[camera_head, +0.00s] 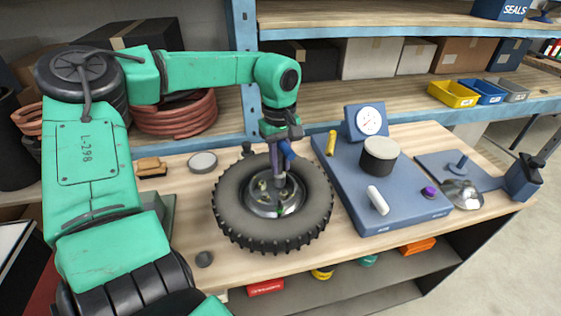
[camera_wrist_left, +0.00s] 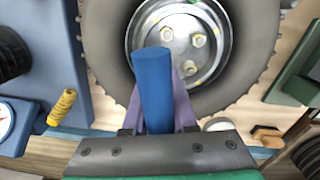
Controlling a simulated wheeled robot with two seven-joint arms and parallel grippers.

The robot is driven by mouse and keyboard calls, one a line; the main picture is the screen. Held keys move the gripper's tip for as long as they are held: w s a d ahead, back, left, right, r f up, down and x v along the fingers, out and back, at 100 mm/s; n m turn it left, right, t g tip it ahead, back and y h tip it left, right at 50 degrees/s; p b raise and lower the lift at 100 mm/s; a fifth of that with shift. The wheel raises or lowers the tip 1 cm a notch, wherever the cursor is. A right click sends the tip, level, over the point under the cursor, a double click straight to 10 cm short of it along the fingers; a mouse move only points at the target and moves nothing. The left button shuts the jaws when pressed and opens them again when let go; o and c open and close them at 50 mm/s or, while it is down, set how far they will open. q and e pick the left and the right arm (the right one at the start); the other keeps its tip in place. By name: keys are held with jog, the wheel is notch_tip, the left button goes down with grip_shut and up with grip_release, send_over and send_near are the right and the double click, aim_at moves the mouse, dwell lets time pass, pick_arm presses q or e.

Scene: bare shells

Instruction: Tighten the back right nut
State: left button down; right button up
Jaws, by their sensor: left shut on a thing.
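A black tyre (camera_head: 228,205) lies flat on the wooden bench, with a silver hub (camera_head: 265,209) in its middle. In the left wrist view the hub (camera_wrist_left: 215,45) carries brass-coloured nuts, among them one nut (camera_wrist_left: 198,40) and another lower nut (camera_wrist_left: 188,68). My left gripper (camera_head: 277,178) points down over the hub, its purple fingers shut on a blue cylindrical tool (camera_wrist_left: 152,90). The tool (camera_head: 287,149) also shows in the head view. The tool and fingers hide part of the hub, so I cannot tell whether the back right nut is touched. My right gripper is not in view.
A blue board right of the tyre holds a gauge (camera_head: 370,121), a dark cylinder with a pale top (camera_head: 380,155), a white handle (camera_head: 378,200) and a yellow tool (camera_head: 331,143). A round tin (camera_head: 202,162) stands behind left. Shelf uprights (camera_head: 245,60) rise behind the bench.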

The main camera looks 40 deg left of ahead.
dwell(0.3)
pick_arm(q)
jog(key=m, duration=0.3)
jog(key=shift+r, duration=0.1)
dwell(0.3)
jog(key=m, duration=0.2)
jog(key=shift+m, duration=0.4)
